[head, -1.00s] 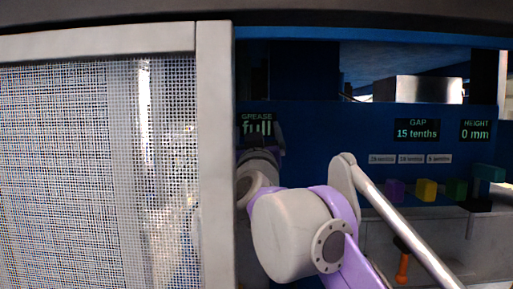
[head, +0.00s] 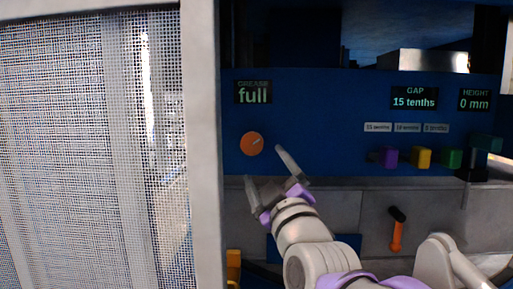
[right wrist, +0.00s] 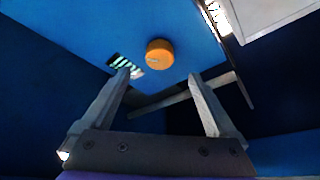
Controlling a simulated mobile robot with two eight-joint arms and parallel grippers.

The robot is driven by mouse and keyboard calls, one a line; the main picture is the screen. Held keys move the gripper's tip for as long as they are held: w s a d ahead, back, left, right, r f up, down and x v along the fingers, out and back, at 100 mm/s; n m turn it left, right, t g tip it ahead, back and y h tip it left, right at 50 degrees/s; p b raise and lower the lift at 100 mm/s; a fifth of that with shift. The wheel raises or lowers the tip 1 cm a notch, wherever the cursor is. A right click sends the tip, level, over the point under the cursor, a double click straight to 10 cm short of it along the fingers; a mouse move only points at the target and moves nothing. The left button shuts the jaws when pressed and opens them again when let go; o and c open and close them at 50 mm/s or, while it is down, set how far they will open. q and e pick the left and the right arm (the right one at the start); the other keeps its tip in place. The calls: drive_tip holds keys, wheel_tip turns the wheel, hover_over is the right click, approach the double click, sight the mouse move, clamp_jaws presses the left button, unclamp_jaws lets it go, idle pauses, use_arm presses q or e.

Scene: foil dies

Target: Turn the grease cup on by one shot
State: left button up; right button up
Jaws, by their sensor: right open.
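The grease cup is an orange round knob (head: 252,144) on the blue panel, below the grease display (head: 253,92), which reads "full". A pale mark shows on the knob's face. My right gripper (head: 265,168) is open and empty, just below and right of the knob in the head view. In the right wrist view the knob (right wrist: 159,54) lies beyond the two spread fingertips (right wrist: 160,75), roughly between them and apart from them. My left gripper is not in view.
A mesh guard door (head: 95,150) with a grey frame stands close left of the knob. Purple (head: 390,157), yellow (head: 421,158) and green blocks (head: 452,159) sit right on the panel. An orange-handled lever (head: 396,232) hangs below. Displays read gap 15 tenths, height 0 mm.

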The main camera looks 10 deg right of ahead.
sight(254, 146)
drive_tip(key=p+x, duration=0.1)
drive_tip(key=x, duration=0.8)
drive_tip(key=shift+w+r, duration=0.15)
drive_tip(key=shift+r, duration=0.05)
drive_tip(key=shift+w+p, duration=0.35)
drive_tip(key=shift+w, duration=0.3)
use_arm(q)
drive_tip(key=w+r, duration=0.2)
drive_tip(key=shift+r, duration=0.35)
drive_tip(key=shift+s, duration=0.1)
use_arm(e)
drive_tip(key=shift+s, duration=0.1)
drive_tip(key=shift+c, duration=0.7)
drive_tip(key=c, duration=1.2)
drive_tip(key=shift+a, duration=0.1)
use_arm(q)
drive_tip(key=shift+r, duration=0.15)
use_arm(e)
drive_tip(key=shift+m, duration=0.4)
